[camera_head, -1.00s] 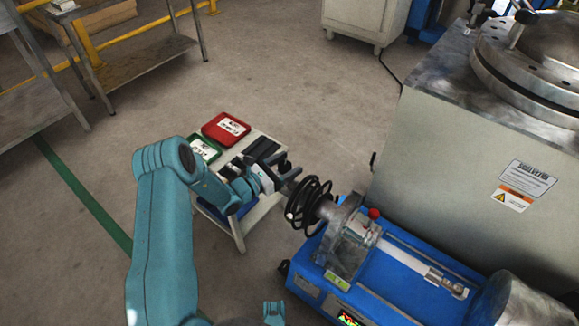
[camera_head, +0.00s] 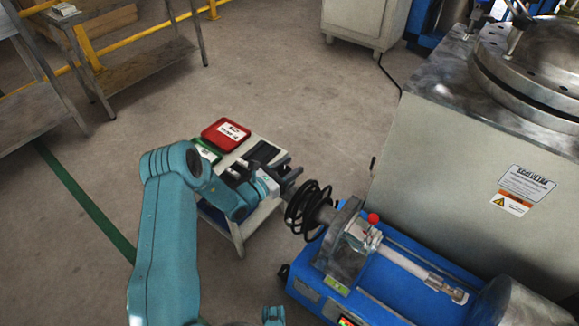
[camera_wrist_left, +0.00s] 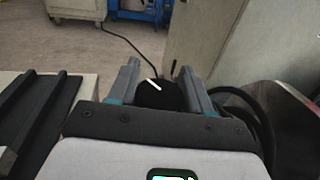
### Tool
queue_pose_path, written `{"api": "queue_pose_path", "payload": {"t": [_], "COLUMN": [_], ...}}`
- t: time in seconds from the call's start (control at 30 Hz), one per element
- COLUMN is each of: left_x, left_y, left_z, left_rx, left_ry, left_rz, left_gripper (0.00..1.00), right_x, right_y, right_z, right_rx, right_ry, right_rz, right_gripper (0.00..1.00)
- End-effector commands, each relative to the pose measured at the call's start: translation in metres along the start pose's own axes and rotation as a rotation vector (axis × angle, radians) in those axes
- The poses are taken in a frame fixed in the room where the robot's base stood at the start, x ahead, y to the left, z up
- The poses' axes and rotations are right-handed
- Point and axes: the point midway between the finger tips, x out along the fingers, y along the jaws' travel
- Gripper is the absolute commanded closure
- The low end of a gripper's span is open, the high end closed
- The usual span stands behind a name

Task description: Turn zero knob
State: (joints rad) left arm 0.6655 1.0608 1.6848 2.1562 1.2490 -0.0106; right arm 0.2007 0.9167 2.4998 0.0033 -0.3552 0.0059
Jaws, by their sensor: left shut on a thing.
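In the left wrist view, a black round knob (camera_wrist_left: 160,95) with a white pointer line sits between the two grey fingers of my left gripper (camera_wrist_left: 160,84). The white line slants down to the right. The gripper is shut on this knob. In the head view, my left gripper (camera_head: 287,172) is at the left end of the blue machine (camera_head: 390,285), just above and left of the black coiled hose (camera_head: 308,210). The knob cannot be made out in the head view.
A small cart behind my left wrist holds a red tray (camera_head: 226,134) and a green tray (camera_head: 206,151). A large grey metal cabinet (camera_head: 450,175) stands right of the gripper. A red ball-topped lever (camera_head: 373,218) rises from the blue machine. Open floor lies behind.

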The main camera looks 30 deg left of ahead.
Motion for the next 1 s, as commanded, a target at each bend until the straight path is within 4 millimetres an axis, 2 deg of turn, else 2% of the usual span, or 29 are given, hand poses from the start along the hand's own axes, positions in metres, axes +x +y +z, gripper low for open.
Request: {"api": "queue_pose_path", "payload": {"t": [0.3, 0.6, 1.0], "left_x": [-0.001, -0.002, -0.003], "left_y": [0.002, 0.005, 0.007], "left_z": [0.003, 0.001, -0.001], "left_rx": [-0.003, -0.002, -0.002], "left_ry": [0.004, 0.005, 0.003], "left_rz": [0.21, 0.379, 0.452], "left_gripper": [0.82, 0.82, 0.82], "right_x": [-0.021, -0.031, -0.034], "right_y": [-0.011, -0.017, -0.019], "right_z": [0.005, 0.009, 0.01], "right_rx": [-0.013, -0.023, -0.027], "right_ry": [-0.013, -0.023, -0.027], "right_rz": [-0.002, -0.003, -0.003], "right_gripper": [0.0, 0.0, 0.0]}}
